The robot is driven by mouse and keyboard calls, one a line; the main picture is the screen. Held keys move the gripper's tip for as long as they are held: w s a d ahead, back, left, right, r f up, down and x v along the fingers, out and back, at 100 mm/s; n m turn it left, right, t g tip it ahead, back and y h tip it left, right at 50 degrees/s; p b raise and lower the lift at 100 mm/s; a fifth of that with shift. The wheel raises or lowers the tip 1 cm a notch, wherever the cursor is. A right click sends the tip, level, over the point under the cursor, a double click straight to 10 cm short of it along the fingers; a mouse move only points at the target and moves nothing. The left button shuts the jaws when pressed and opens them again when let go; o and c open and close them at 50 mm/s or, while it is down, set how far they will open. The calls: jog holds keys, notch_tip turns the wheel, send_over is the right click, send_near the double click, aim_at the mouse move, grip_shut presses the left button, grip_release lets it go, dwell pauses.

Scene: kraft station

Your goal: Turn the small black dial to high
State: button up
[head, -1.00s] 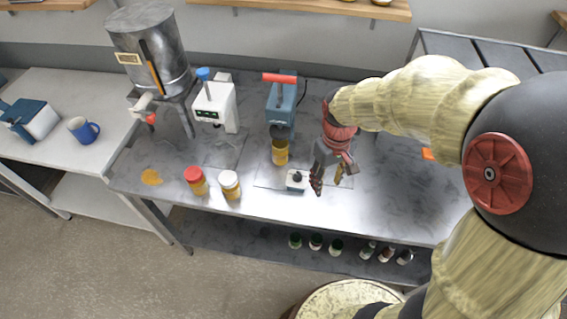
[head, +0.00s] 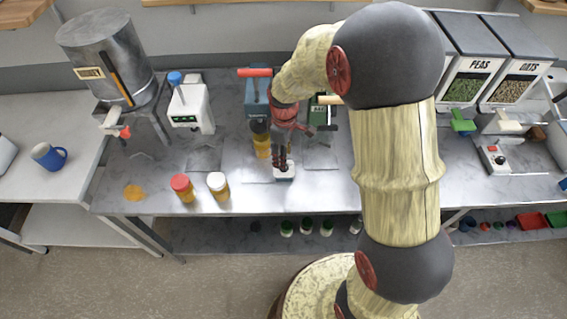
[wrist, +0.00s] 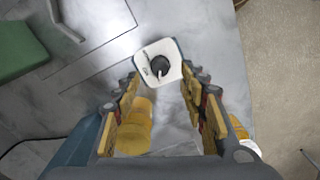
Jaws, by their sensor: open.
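The small black dial (wrist: 159,66) sits on a small white box (wrist: 146,54) on the metal table. In the wrist view the dial has a white pointer mark and lies just beyond my open fingertips, roughly midway between them. In the head view the white box (head: 284,176) shows beneath my gripper (head: 283,163), which points down over it and hides the dial. My gripper (wrist: 165,88) is open and empty in the wrist view. I cannot tell whether a finger touches the box. The lettering around the dial is too small to read.
A yellow jar (head: 261,140) stands under the blue machine (head: 257,97), close to my gripper. A red-capped jar (head: 183,188) and a white-capped jar (head: 218,187) stand to the left. A green machine (head: 320,110) is behind. The table's front edge is near the box.

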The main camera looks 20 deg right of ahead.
jog(key=shift+f, duration=2.3)
grip_shut()
